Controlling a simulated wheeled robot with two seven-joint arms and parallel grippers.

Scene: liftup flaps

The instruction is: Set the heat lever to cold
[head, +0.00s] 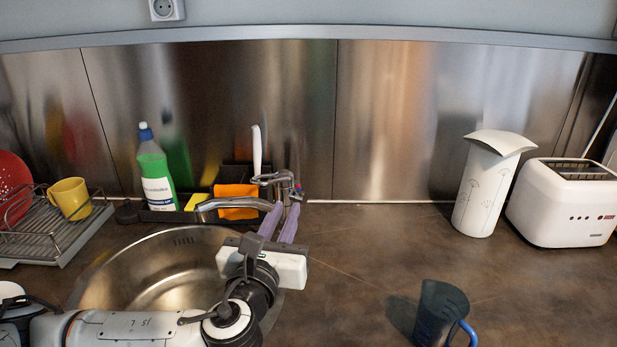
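The metal faucet (230,204) stands at the back edge of the sink, with its spout reaching left. Its lever (272,179) is on top, with small red and blue marks near its right end. My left gripper (281,208) has two purple fingers pointing up and away toward the faucet. The fingers are apart with a narrow gap, and nothing is clearly held between them. The tips are just below the lever and overlap the faucet's base in the picture; I cannot tell if they touch it. My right gripper is out of view.
A round steel sink (165,262) lies under my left arm. A green soap bottle (155,172), a yellow sponge (196,201) and an orange cloth (236,200) sit behind it. A dish rack (42,245) with a yellow mug (70,197) is left. A dark pitcher (440,308) stands front right.

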